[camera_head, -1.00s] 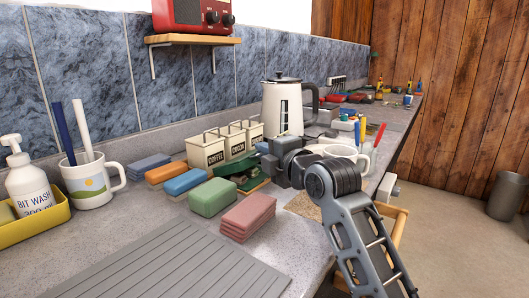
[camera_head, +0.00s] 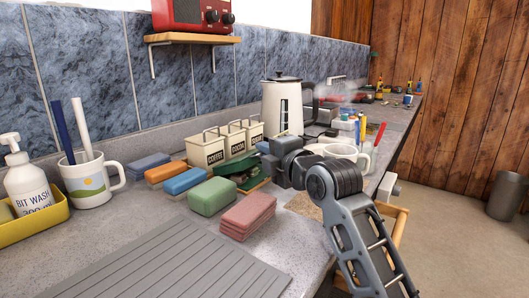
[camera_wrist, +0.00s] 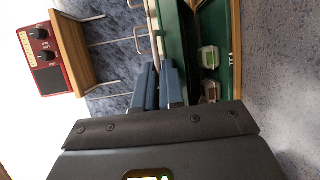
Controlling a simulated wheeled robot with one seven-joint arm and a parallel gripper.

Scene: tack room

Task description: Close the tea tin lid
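The green tea tin (camera_head: 238,184) sits on the counter in front of the cream canisters, partly hidden by my gripper in the head view. In the wrist view the tin (camera_wrist: 236,35) is seen close up and sideways, open, with pale packets inside and lettering on its edge. A green panel (camera_wrist: 173,25), which looks like its raised lid, stands beside the opening. My gripper (camera_wrist: 158,70) has its blue-grey fingertips close to the lower end of this panel. The fingers are near each other; whether they touch the panel or hold it is unclear.
Cream canisters (camera_head: 207,151) and a kettle (camera_head: 283,106) stand behind the tin. Colored blocks, including a green one (camera_head: 212,196) and a pink stack (camera_head: 248,215), lie in front. A white mug (camera_head: 345,153) is right of my gripper. A grey ridged mat (camera_head: 172,265) lies nearer.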

